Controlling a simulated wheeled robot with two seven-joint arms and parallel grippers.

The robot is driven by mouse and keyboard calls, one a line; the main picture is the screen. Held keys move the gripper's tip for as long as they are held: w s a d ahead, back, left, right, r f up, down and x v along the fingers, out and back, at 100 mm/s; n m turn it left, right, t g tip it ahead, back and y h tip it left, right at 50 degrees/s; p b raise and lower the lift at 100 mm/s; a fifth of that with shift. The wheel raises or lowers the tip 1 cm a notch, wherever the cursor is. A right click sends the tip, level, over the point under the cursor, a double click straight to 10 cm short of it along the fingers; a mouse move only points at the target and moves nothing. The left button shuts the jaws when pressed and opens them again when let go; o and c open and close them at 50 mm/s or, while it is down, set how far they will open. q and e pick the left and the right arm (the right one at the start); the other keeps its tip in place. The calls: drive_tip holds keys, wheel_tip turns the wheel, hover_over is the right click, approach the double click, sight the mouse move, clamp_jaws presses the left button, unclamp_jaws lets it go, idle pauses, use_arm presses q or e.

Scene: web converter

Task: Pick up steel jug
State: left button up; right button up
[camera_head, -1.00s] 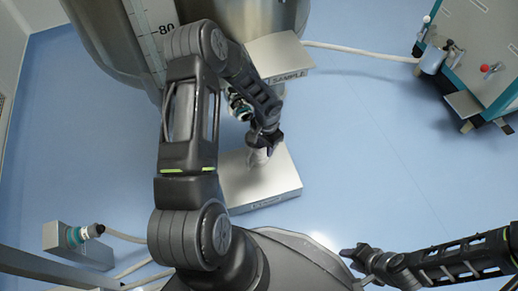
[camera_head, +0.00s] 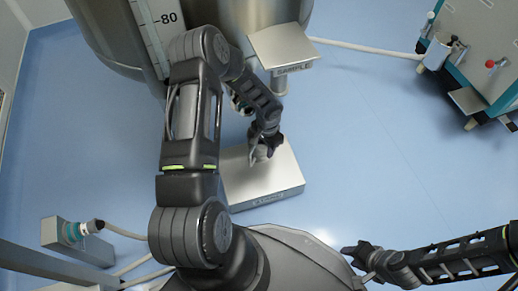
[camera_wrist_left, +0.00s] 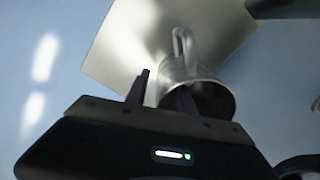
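The steel jug (camera_wrist_left: 206,92) is a shiny metal cup with a loop handle, tilted in the left wrist view with its dark mouth toward the camera. A metal plate-topped box (camera_head: 278,180) lies beneath it. My left gripper (camera_head: 262,152) is over that box in the head view and mostly hides the jug.
A raised metal shelf marked SAMPLE (camera_head: 284,46) stands behind the box, beside a large steel tank (camera_head: 115,40). A teal-edged machine (camera_head: 480,55) is at the upper right. A wall-side connector box (camera_head: 75,235) is at the lower left. Blue floor to the right is clear.

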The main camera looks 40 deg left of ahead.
sight(266, 159)
use_arm(q)
wheel_tip(266, 159, down, 4)
drive_tip(key=shift+r+b, duration=0.15)
drive_tip(key=shift+b, duration=0.5)
drive_tip(key=shift+c, duration=0.4)
clamp_jaws()
idle(0.8)
